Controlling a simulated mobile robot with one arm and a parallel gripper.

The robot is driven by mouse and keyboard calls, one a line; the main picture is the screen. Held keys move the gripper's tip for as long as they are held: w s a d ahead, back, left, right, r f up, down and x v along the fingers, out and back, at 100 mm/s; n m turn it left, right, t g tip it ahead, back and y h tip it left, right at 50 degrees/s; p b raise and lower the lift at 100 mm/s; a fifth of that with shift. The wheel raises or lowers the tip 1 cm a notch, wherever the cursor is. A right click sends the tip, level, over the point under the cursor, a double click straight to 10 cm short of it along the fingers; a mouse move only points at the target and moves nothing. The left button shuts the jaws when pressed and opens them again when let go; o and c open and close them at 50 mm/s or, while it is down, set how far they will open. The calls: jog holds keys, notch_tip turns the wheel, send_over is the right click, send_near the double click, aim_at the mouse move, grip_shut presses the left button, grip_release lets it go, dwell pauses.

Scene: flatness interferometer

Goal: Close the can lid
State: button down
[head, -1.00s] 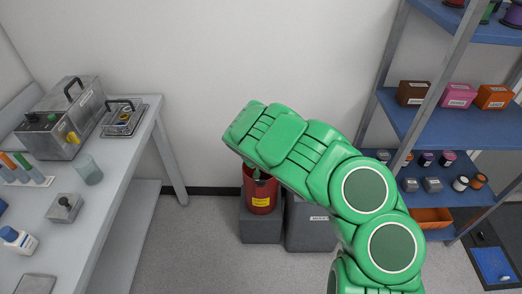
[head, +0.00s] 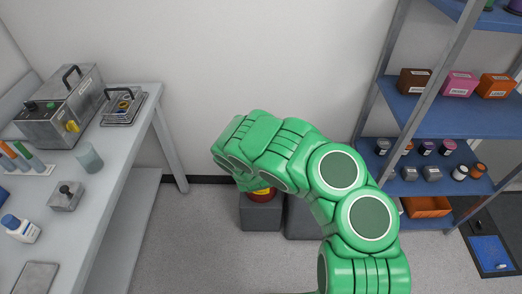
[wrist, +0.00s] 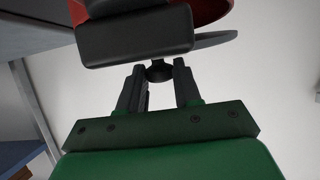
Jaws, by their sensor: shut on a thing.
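The red can (head: 262,195) stands on a grey block (head: 260,217) on the floor, largely covered by my green arm in the head view. Part of its red body (wrist: 213,10) shows at the top of the wrist view, behind a dark block-like part (wrist: 135,36). A thin grey disc (wrist: 217,39), apparently the lid, juts out to the right of that part. My gripper (wrist: 160,78) is shut on a black knob (wrist: 160,71) below the disc; their join is partly hidden. In the head view my fingers and the lid are hidden.
A second grey block (head: 302,218) stands right of the can. A workbench (head: 125,145) with instruments is at left. A blue shelf rack (head: 450,118) with boxes and jars is at right. Bare floor lies in front of the can.

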jog(key=shift+s+d+f, duration=0.1)
jog(key=shift+d+f, duration=0.05)
jog(key=shift+f, duration=0.2)
dwell(0.4)
jog(key=c, duration=0.8)
grip_release()
jog(key=shift+s+a+r, duration=0.15)
jog(key=shift+s+a, duration=0.05)
jog(key=shift+s, duration=0.2)
jog(key=shift+v, duration=3.45)
jog(key=shift+d, duration=0.1)
